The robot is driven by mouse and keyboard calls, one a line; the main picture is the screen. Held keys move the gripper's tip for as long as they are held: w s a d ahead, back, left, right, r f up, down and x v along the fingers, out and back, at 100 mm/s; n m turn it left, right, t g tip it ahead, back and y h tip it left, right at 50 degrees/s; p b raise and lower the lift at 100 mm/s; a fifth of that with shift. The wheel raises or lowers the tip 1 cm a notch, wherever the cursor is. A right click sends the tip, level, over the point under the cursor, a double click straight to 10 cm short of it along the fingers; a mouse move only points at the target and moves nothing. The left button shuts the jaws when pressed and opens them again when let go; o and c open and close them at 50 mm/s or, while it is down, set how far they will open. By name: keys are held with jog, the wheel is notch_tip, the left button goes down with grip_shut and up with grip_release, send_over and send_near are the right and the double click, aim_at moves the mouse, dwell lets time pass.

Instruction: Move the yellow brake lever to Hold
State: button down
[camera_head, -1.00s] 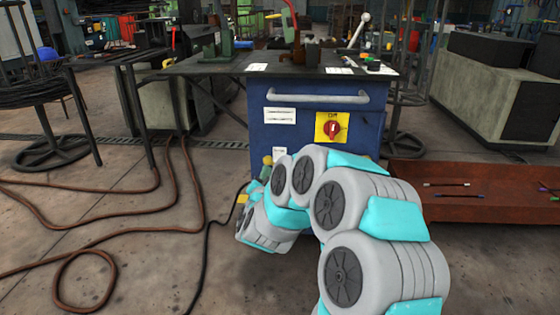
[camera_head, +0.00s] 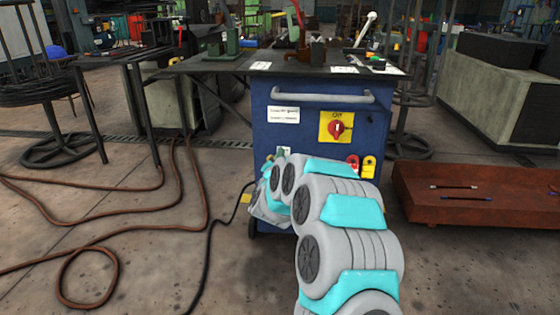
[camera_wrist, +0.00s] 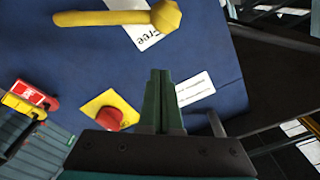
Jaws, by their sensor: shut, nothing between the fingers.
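In the wrist view the yellow brake lever (camera_wrist: 118,17) lies across the top, on the blue cabinet face (camera_wrist: 215,55). Its thick knob end is at the right, over a white label reading "Free" (camera_wrist: 145,37). No Hold label can be made out. My gripper (camera_wrist: 160,74) is shut and empty, its dark green fingers pointing towards the lever, with a gap between them in the picture. In the head view my arm covers the lower left of the blue cabinet (camera_head: 300,112), and I cannot make out the lever there.
A red rotary switch (camera_head: 337,127) on a yellow plate and a bar handle (camera_head: 320,97) stand out from the cabinet. Red (camera_head: 353,164) and yellow (camera_head: 369,167) padlocks hang lower right. A rust-red tray (camera_head: 480,208) lies right; brown hose (camera_head: 90,240) covers the left floor.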

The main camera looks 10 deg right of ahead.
jog(key=shift+w+a+f, duration=0.4)
jog(key=shift+a+f, duration=0.05)
jog(key=shift+f, duration=0.2)
jog(key=shift+w+a+f, duration=0.35)
jog(key=shift+a+f, duration=0.05)
jog(key=shift+f, duration=0.25)
jog(key=shift+a+f, duration=0.1)
jog(key=shift+a+f+n, duration=0.2)
jog(key=shift+f+n, duration=0.05)
jog(key=shift+n, duration=0.25)
jog(key=shift+w+p, duration=0.1)
jog(key=shift+p, duration=0.25)
notch_tip(320, 180, down, 14)
jog(key=a+n+y+p, duration=0.1)
jog(key=n+p, duration=0.4)
jog(key=n, duration=0.7)
jog(key=shift+w+a+t, duration=0.3)
jog(key=shift+a, duration=0.35)
